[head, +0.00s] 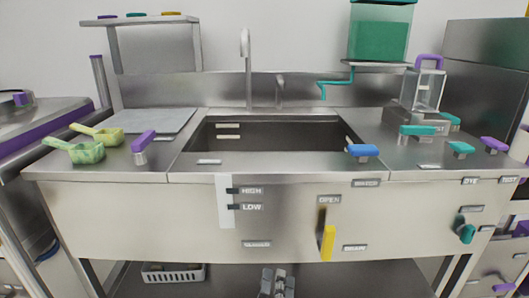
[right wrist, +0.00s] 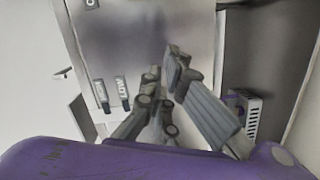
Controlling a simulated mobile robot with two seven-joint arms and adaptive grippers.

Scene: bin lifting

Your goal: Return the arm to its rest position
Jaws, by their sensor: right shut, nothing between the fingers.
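My right gripper (head: 275,282) shows at the bottom edge of the head view, low in front of the sink counter, pointing at the shelf space under it. In the right wrist view, its grey fingers (right wrist: 166,68) are shut, with nothing seen between them. The purple wrist housing fills the bottom of that view. The gripper appears apart from the counter's front panel (head: 290,225) and holds nothing. My left gripper is not in view.
The steel sink (head: 180,165) has a yellow handle (head: 328,243) and HIGH and LOW labels (head: 226,201) on its front. A grey basket (head: 174,277) stands on the lower shelf. Green and yellow scoops (head: 85,151) lie at the counter's left.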

